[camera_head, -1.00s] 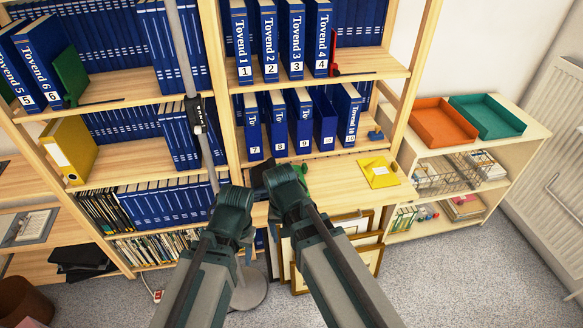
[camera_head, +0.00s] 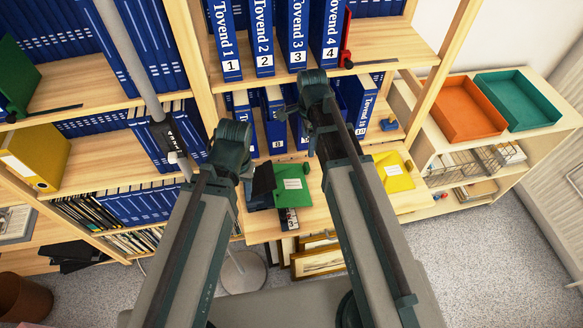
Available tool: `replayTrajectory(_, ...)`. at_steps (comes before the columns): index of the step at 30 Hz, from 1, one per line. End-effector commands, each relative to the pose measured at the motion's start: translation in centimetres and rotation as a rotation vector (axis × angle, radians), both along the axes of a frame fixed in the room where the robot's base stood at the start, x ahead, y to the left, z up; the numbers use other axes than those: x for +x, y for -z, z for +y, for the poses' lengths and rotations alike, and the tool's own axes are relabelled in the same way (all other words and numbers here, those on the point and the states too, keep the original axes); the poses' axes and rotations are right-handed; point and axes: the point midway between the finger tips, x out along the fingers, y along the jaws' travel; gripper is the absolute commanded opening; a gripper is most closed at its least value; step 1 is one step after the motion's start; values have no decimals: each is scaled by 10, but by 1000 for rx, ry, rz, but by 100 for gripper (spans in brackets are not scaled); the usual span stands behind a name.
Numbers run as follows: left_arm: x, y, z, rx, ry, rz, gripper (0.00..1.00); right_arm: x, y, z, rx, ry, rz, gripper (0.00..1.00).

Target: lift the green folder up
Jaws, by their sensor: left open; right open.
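The green folder (camera_head: 292,186), with a white label, lies on the pale wooden desk shelf (camera_head: 325,213) in front of the numbered blue binders. A dark object (camera_head: 263,181) is at its left edge; whether they touch is unclear. My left gripper (camera_head: 233,138) is above and left of the folder in the picture, apart from it. My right gripper (camera_head: 308,108) is above the folder in the picture, in front of the blue binders. Both are open and hold nothing visible. Their fingertips are small and partly hidden by my own arms.
A yellow folder (camera_head: 394,172) lies right of the green one. Blue binders (camera_head: 295,40) fill the shelves behind. A grey pole (camera_head: 128,62) stands at the left. Framed prints (camera_head: 318,262) lean below the shelf. Orange (camera_head: 468,108) and teal (camera_head: 518,100) trays stand at the right.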

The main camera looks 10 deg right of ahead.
Motion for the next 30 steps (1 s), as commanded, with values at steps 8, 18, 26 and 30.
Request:
replayTrajectory(8,0,3,0,0,0,0,50,1,3,-1,1,16,-1,80)
replayTrajectory(18,0,43,0,0,0,0,50,1,43,-1,1,14,-1,80)
replayTrajectory(26,0,79,0,0,0,0,50,1,79,-1,1,13,-1,80)
replayTrajectory(30,0,88,0,0,0,0,50,1,88,-1,1,13,-1,80)
